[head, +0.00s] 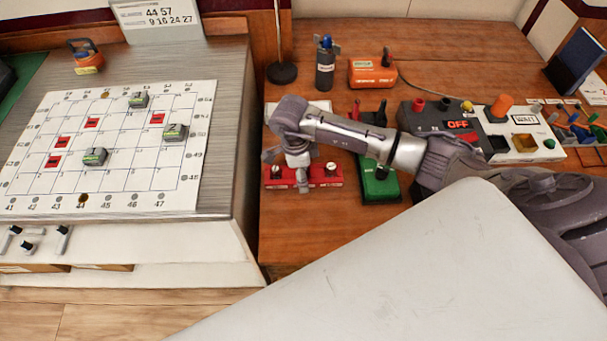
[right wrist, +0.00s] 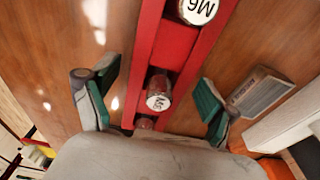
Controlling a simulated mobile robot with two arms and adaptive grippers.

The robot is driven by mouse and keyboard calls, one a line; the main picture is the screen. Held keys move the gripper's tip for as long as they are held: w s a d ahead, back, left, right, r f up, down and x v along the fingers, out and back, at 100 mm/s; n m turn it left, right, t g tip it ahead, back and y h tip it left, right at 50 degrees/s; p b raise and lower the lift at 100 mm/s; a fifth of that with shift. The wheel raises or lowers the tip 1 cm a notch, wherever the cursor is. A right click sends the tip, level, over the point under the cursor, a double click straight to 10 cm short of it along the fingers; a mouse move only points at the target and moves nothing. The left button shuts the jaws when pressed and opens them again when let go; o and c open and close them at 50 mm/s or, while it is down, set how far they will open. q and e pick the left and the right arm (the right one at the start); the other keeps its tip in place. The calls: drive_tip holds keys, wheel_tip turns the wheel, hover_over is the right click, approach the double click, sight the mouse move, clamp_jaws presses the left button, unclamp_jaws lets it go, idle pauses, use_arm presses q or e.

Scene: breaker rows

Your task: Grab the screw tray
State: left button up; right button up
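The screw tray is a long red tray (head: 325,180) on the wooden bench in the head view, with small round-topped pieces standing in it. The right wrist view shows the red tray (right wrist: 178,45) from close above, with two pieces marked M6. My right gripper (head: 300,172) is over the middle of the tray and hides part of it. In the right wrist view its two green-padded fingers (right wrist: 151,100) are spread, one on each side of the tray, with gaps to it. The fingers look empty. My left gripper is in neither view.
A green device (head: 380,183) stands close right of the tray. Behind are a dark bottle (head: 325,68) and an orange box (head: 372,72). A grey panel with an OFF display (head: 458,124) is at right. A gridded board (head: 120,178) lies on the left counter.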

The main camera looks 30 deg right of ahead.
drive_tip(key=c, duration=1.1)
drive_tip(key=shift+c, duration=0.3)
drive_tip(key=shift+r, duration=0.1)
